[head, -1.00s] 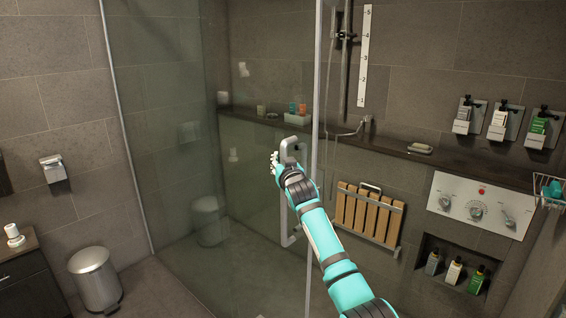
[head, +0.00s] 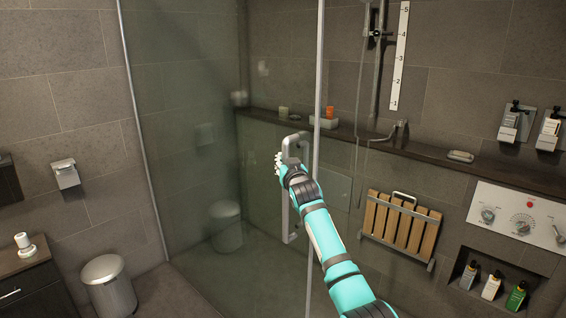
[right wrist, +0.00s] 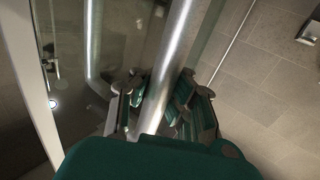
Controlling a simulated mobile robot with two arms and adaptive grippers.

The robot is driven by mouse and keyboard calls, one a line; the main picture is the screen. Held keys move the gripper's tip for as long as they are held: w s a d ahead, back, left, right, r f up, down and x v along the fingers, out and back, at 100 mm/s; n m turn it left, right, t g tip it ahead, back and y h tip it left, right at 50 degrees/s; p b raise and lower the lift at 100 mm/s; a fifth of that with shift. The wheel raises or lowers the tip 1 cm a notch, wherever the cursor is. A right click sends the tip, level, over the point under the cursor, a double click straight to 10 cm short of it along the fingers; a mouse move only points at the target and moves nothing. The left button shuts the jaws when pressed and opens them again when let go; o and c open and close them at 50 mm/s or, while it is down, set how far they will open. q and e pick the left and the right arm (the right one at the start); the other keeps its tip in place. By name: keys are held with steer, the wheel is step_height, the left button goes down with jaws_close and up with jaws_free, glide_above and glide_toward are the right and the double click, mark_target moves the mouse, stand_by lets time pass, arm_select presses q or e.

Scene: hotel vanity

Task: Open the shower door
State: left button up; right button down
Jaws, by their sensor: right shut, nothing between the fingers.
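The glass shower door (head: 262,215) has a metal edge post (head: 318,80) and an upright metal handle (head: 289,232). I cannot tell for sure whether the door stands ajar. My right gripper (head: 282,166) is at the upper part of the handle in the head view. In the right wrist view the handle bar (right wrist: 166,75) runs past my right gripper (right wrist: 160,100), with finger parts showing on both sides of it. The fingers are shut with nothing gripped. The exact contact with the bar is hidden. My left gripper is not in view.
A metal bin (head: 108,285) and a dark cabinet (head: 30,290) stand at the left. Bottles (head: 491,285) sit in a niche.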

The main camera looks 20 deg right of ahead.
steer(key=shift+s+a+r, duration=0.15)
steer(key=shift+a+r, duration=0.1)
steer(key=shift+a, duration=0.05)
steer(key=c, duration=1.2)
jaws_free()
steer(key=shift+a+r, duration=0.2)
steer(key=shift+a, duration=0.2)
steer(key=shift+o, duration=0.2)
steer(key=shift+d, duration=0.25)
steer(key=s+a, duration=0.2)
steer(key=s, duration=0.9)
steer(key=shift+s+a, duration=0.25)
steer(key=shift+s, duration=0.1)
